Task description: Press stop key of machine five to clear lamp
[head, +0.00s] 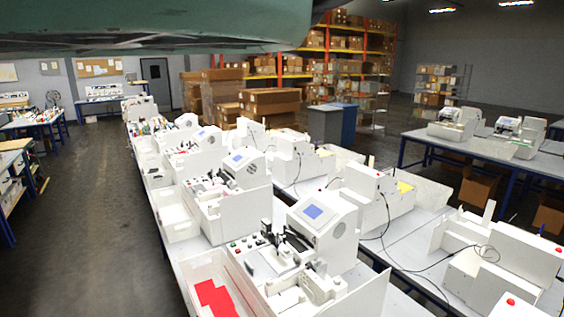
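Several white machines stand in a row on a long table. The nearest machine (338,238) has a blue screen (313,212) and a control panel (246,246) with small red and green keys at its left front. Behind it in the row are a second machine (252,166) and a third machine (208,135), each with a screen. No machine number is readable, so I cannot tell which is machine five. Key labels are too small to read, and I cannot tell whether any lamp is lit. My gripper is not in view.
White bins (205,292) line the table's left edge; the nearest holds red pieces. More white machines (378,190) stand to the right, with loose black cables between. Open floor (95,220) runs along the left. Cardboard boxes (270,103) are stacked behind. A large green-grey shape covers the top left.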

